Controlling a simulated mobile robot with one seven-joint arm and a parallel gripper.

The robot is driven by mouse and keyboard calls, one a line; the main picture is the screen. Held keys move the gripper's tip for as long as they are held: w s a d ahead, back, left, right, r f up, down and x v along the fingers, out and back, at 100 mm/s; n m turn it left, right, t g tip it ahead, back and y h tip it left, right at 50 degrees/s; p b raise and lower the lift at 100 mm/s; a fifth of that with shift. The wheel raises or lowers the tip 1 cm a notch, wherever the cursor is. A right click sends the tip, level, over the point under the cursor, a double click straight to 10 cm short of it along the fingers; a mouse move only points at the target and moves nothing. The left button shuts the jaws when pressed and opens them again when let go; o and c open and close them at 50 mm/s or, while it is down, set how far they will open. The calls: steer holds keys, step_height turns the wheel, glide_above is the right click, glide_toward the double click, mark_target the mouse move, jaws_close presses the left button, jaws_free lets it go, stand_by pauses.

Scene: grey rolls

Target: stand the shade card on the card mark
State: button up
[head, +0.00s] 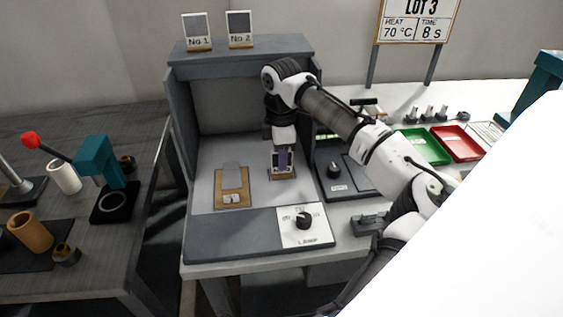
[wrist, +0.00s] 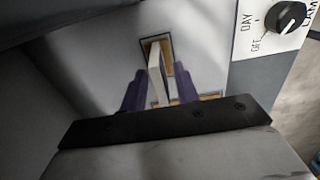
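The shade card (wrist: 157,72) shows as a thin pale panel between the purple fingers of my gripper (wrist: 160,88) in the wrist view. A gap seems to show on both sides of it, so the fingers look open around it. A tan-and-dark mark (wrist: 168,46) lies on the booth floor at the card's far end. In the head view my gripper (head: 283,158) points down over a tan-edged patch (head: 291,176) on the booth floor. The fingers partly hide the card there. I cannot tell exactly how its foot sits on the mark.
Left of my gripper a tan board (head: 222,200) with a grey piece lies on the booth floor. The lamp knob (head: 303,220) is at the booth's front. Cards No 1 (head: 197,32) and No 2 (head: 240,29) stand on top. Side walls (head: 178,125) bound the booth.

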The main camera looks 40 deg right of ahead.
step_height(320, 180, up, 10)
steer(key=shift+f, duration=0.1)
stand_by(1.3)
